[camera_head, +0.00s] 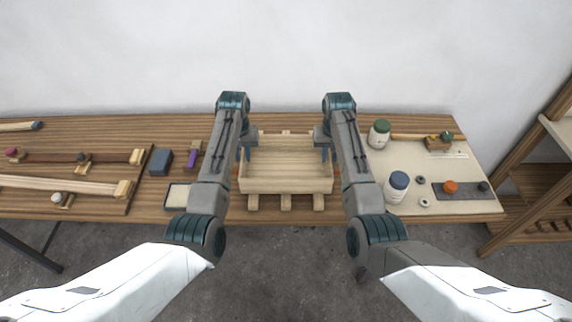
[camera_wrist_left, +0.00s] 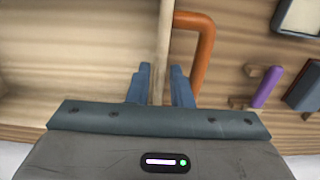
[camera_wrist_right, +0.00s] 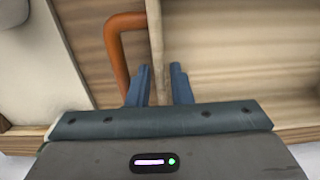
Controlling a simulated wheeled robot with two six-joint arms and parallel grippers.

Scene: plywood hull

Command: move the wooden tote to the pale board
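The wooden tote (camera_head: 286,184) is a pale open box, apparently empty, on wooden slats (camera_head: 286,202) at the middle of the bench. My left gripper (camera_head: 245,153) is at its left wall and my right gripper (camera_head: 326,153) at its right wall. In the left wrist view, the fingers (camera_wrist_left: 160,82) straddle the wall beside an orange handle (camera_wrist_left: 205,48). In the right wrist view, the fingers (camera_wrist_right: 159,82) straddle the other wall beside a matching handle (camera_wrist_right: 115,50). Whether the fingers press the walls is unclear. The pale board (camera_head: 455,207) lies at the bench's right end.
On the board, a white jar with a green lid (camera_head: 379,135), one with a blue lid (camera_head: 396,187) and a dark strip with an orange knob (camera_head: 450,187) take up space. A dark blue block (camera_head: 160,162) and a small tray (camera_head: 178,196) lie left of the tote.

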